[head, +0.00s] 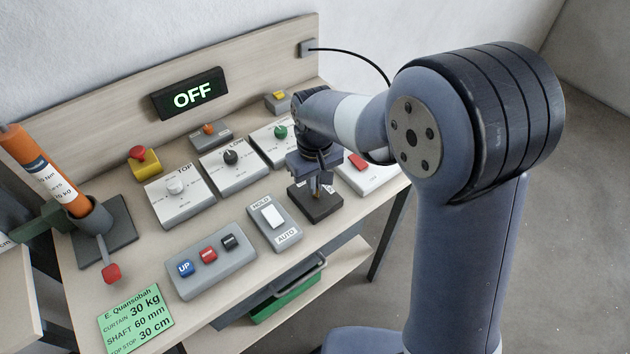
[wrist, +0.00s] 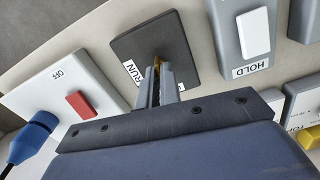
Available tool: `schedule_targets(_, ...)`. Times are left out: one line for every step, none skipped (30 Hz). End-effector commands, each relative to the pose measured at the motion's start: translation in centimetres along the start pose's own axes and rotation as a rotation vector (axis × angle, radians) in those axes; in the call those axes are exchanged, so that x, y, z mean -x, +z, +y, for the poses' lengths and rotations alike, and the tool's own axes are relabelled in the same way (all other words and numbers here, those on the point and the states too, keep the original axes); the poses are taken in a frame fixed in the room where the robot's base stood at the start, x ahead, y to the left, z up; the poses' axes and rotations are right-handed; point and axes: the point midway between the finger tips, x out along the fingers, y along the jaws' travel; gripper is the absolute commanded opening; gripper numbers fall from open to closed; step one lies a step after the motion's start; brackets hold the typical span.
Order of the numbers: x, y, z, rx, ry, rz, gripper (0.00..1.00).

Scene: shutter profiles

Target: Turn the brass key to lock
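The brass key (wrist: 157,62) stands in a dark key-switch box (wrist: 178,45) marked RUN on one side. The same dark box (head: 316,207) is near the right end of the bench in the head view. My gripper (head: 316,188) points down over the box, and its narrow fingers (wrist: 158,80) are close together around the key. Only a sliver of brass shows between and beyond the fingertips. The key's exact angle and any LOCK mark are hidden or too small to read.
A HOLD/AUTO rocker box (head: 274,226) stands just left of the key box. A white box with a red switch (head: 358,161) is behind it to the right. Dial boxes TOP (head: 180,205) and LOW (head: 233,175) and the UP button box (head: 212,267) are farther left. The display (head: 190,94) reads OFF.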

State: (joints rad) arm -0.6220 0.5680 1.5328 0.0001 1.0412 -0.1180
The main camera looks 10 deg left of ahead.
Motion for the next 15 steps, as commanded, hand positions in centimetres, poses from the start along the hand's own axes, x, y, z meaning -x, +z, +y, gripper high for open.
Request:
schedule_targets(0.1,-0.06,0.01,0.024,0.0,0.002,0.0)
schedule_targets(0.1,-0.06,0.01,0.038,0.0,0.002,0.0)
schedule_targets(0.1,-0.06,0.01,0.057,0.0,0.002,0.0)
schedule_targets(0.1,-0.06,0.01,0.068,0.0,0.002,0.0)
schedule_targets(0.1,-0.06,0.01,0.08,0.001,0.002,0.0)
schedule_targets(0.1,-0.07,0.01,0.093,0.001,0.002,0.0)
schedule_targets(0.1,-0.07,0.01,0.101,0.001,0.002,0.0)
schedule_targets(0.1,-0.07,0.01,0.109,0.001,0.002,0.0)
schedule_targets(0.1,-0.07,0.01,0.118,0.001,0.002,0.0)
schedule_targets(0.1,-0.07,0.01,0.123,0.001,0.002,0.0)
schedule_targets(0.1,-0.07,0.01,0.127,0.001,0.002,0.0)
schedule_targets(0.11,-0.07,0.01,0.132,0.001,0.003,0.0)
schedule_targets(0.11,-0.07,0.01,0.135,0.001,0.003,0.0)
schedule_targets(0.11,-0.07,0.01,0.137,0.001,0.003,0.0)
schedule_targets(0.11,-0.07,0.01,0.14,0.001,0.003,0.0)
